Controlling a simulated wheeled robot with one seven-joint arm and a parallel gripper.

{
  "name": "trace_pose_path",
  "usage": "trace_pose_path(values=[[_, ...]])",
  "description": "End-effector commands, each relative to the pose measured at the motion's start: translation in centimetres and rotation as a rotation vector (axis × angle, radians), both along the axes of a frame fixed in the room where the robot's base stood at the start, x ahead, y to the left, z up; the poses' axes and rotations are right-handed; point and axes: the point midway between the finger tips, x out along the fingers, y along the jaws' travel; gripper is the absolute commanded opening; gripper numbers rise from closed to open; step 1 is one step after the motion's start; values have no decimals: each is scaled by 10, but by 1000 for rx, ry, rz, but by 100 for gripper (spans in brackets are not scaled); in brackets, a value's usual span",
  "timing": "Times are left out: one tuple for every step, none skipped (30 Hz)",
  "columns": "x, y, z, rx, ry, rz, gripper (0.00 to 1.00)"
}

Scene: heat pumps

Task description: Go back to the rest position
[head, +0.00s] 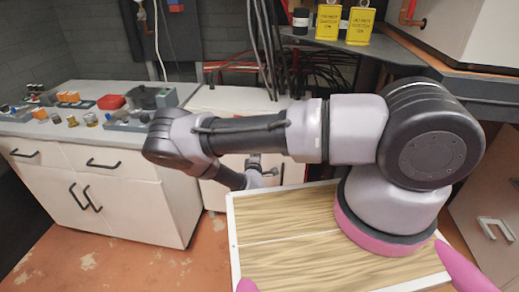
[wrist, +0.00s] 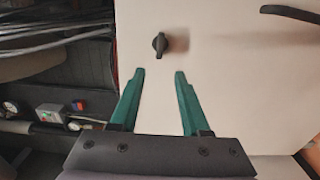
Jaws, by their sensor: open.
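My gripper (wrist: 159,75) shows in the wrist view with its two green fingers spread apart. It is open and nothing is between the fingers. The fingers point at a pale cabinet front (wrist: 215,65) with a small dark knob (wrist: 160,44) just beyond the fingertips. I cannot tell how far the fingers are from that surface. In the head view my arm reaches left from its pink-ringed base and bends down at the elbow.
A white counter (head: 124,186) at the left carries small parts, a red item (head: 110,102) and a grey device (head: 152,97). Yellow containers (head: 360,25) stand on a shelf at the back. Cables (head: 272,60) hang behind the arm. The reddish floor (head: 110,262) is clear in front of the counter.

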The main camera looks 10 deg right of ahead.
Motion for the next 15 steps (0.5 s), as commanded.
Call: trace_pose_path(values=[[0, 0, 0, 0, 0, 0, 46], [0, 0, 0, 1, 1, -1, 46], [1, 0, 1, 7, 2, -3, 46], [2, 0, 2, 16, 4, -8, 46], [3, 1, 3, 32, 7, -15, 46], [5, 1, 6, 60, 16, -28, 46], [7, 2, 9, 89, 24, -42, 46], [10, 2, 13, 124, 35, -58, 46], [14, 4, 18, 181, 51, -83, 46], [17, 4, 23, 229, 66, -104, 46], [20, 5, 29, 281, 80, -127, 46], [25, 7, 36, 355, 102, -157, 46], [28, 8, 43, 412, 117, -180, 46], [31, 9, 49, 468, 133, -202, 46], [35, 11, 59, 540, 152, -228, 46]])
